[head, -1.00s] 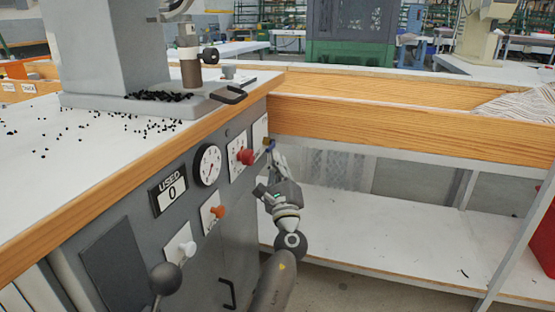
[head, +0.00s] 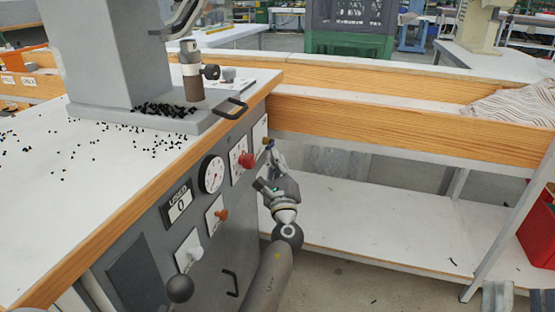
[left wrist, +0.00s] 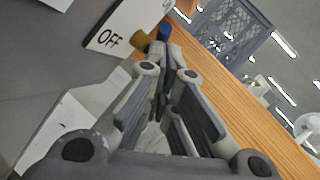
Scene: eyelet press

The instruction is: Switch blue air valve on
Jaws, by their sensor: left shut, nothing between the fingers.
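The blue air valve has a blue handle (left wrist: 164,32) and a brass-coloured body (left wrist: 143,42) beside a white plate (left wrist: 112,30) reading OFF in the left wrist view. In the head view the valve (head: 268,142) is small, at the far right end of the press's front panel. My left gripper (head: 272,153) is shut and empty. Its fingertips, also in the left wrist view (left wrist: 168,50), are right at the blue handle; I cannot tell whether they touch it. Grey parts at the head view's bottom right look like my right gripper (head: 518,298), cut off by the edge.
A wooden-edged bench (head: 400,128) stands to the right. A red bin (head: 540,235) sits at far right.

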